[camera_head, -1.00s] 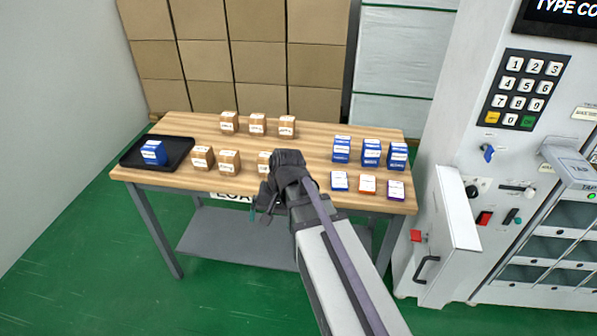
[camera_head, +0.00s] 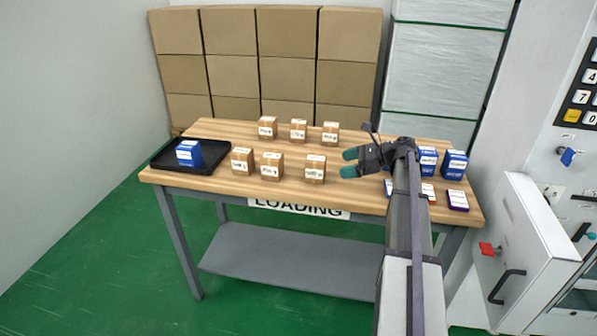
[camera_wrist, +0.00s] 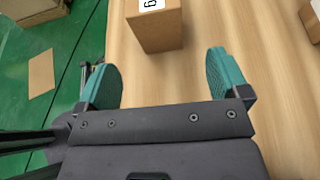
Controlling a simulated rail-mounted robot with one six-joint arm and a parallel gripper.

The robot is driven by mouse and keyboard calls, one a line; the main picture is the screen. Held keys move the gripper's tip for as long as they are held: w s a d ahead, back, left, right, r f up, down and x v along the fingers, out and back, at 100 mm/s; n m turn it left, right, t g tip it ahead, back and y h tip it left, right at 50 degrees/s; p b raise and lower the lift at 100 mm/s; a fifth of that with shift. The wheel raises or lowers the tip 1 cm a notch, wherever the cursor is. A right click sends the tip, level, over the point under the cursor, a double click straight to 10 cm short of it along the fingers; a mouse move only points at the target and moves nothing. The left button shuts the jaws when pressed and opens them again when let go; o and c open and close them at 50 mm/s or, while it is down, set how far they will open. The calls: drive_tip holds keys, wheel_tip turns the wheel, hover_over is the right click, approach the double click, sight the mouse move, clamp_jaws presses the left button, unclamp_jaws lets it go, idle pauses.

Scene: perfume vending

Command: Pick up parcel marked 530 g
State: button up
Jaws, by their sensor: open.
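Several small brown parcels with white labels stand on the wooden table in two rows: a back row with a left (camera_head: 267,128), middle (camera_head: 298,131) and right (camera_head: 330,134) parcel, and a front row with a left (camera_head: 242,161), middle (camera_head: 271,167) and right (camera_head: 315,169) parcel. The label print is too small for me to tell which reads 530 g. My gripper (camera_head: 348,162) is open and empty, its teal fingers pointing left, just right of the front-right parcel. In the wrist view a brown parcel (camera_wrist: 155,30) stands ahead between the fingers, not held; its label is cut off.
A black tray (camera_head: 213,162) holding a blue box (camera_head: 188,152) is at the table's left end. Blue boxes (camera_head: 454,164) and a flat purple box (camera_head: 457,200) stand at the right, partly behind my arm. A white machine (camera_head: 535,225) is at the right.

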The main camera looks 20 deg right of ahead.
sight(318, 171)
drive_tip(key=shift+f, duration=0.1)
drive_tip(key=b+x, duration=0.2)
drive_tip(key=x, duration=0.2)
drive_tip(key=shift+f, duration=0.2)
drive_tip(key=shift+w+a, duration=0.2)
drive_tip(key=shift+a, duration=0.15)
drive_tip(key=b+x, duration=0.2)
drive_tip(key=x, duration=0.3)
drive_tip(key=shift+f, duration=0.15)
drive_tip(key=shift+a, duration=0.1)
drive_tip(key=c, duration=1.3)
drive_tip(key=shift+c, duration=0.2)
wheel_tip(318, 171, up, 11)
drive_tip(key=p, duration=1)
drive_tip(key=shift+f, duration=0.15)
